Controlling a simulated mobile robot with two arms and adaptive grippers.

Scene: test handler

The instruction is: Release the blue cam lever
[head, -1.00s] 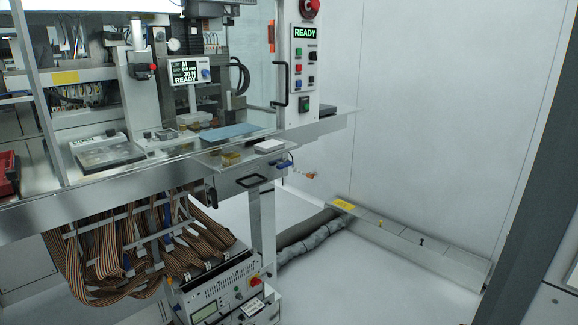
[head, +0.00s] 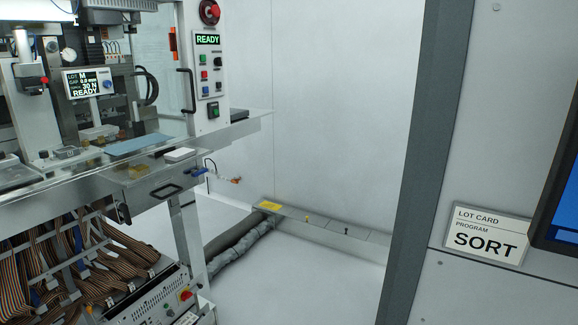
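A blue flat mat or tray (head: 138,145) lies on the machine's deck. Neither of my grippers is in view.
The handler's deck (head: 232,128) juts out at the left, with a control panel (head: 208,75) above it. Ribbon cables (head: 60,265) hang below. A low floor duct (head: 315,232) runs along the back wall. A lot card (head: 487,235) reading SORT is at right.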

